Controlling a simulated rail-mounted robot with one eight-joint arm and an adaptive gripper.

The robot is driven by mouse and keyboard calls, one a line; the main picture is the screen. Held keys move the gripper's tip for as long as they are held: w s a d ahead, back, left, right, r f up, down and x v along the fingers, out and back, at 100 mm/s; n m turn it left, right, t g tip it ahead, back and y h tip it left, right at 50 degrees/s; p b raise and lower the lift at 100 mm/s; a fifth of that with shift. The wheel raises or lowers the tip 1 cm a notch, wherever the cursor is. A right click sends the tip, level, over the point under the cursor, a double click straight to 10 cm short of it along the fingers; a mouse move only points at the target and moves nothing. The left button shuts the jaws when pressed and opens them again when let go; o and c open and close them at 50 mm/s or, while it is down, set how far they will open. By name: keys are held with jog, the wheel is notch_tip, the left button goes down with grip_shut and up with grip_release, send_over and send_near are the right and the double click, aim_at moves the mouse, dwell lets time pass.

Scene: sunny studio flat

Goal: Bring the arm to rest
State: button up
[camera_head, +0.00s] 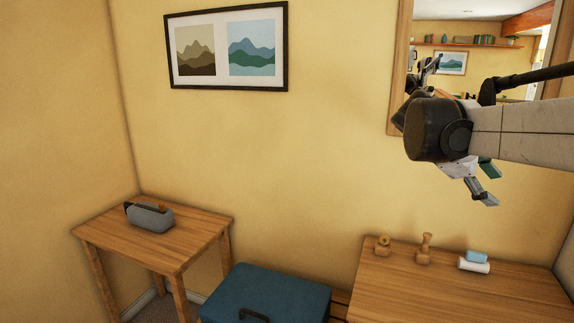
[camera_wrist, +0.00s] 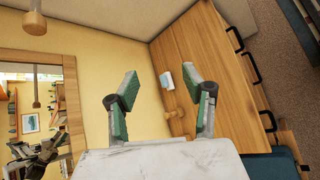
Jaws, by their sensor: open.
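My gripper (camera_head: 484,184) hangs from my raised arm at the upper right of the head view, in front of the yellow wall and above the wooden dresser (camera_head: 430,290). In the wrist view my gripper (camera_wrist: 160,82) shows its two green-padded fingers spread apart, with nothing between them. The arm is held in the air and touches nothing that I can see.
On the dresser stand two small wooden pieces (camera_head: 424,249) and a blue and a white block (camera_head: 474,266). A mirror (camera_head: 397,70) hangs behind my arm. A side table (camera_head: 95,235) holds a grey caddy (camera_head: 152,218). A blue chest (camera_head: 265,290) stands between.

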jog(key=s+a+f+m+t+y+b, duration=0.1)
jog(key=s+a+f+m+t+y, duration=0.2)
jog(key=s+a+f, duration=0.6)
jog(key=s+a+f+m+t+y+b, duration=0.2)
jog(key=s+a+f+m+y, duration=0.3)
jog(key=a+f, duration=0.8)
jog(key=s+a+t+y, duration=0.1)
jog(key=s+y, duration=0.1)
jog(key=s, duration=0.2)
jog(key=shift+s+a+m+t+y, duration=0.15)
jog(key=shift+s+m+t+y, duration=0.15)
jog(key=shift+s+y, duration=0.1)
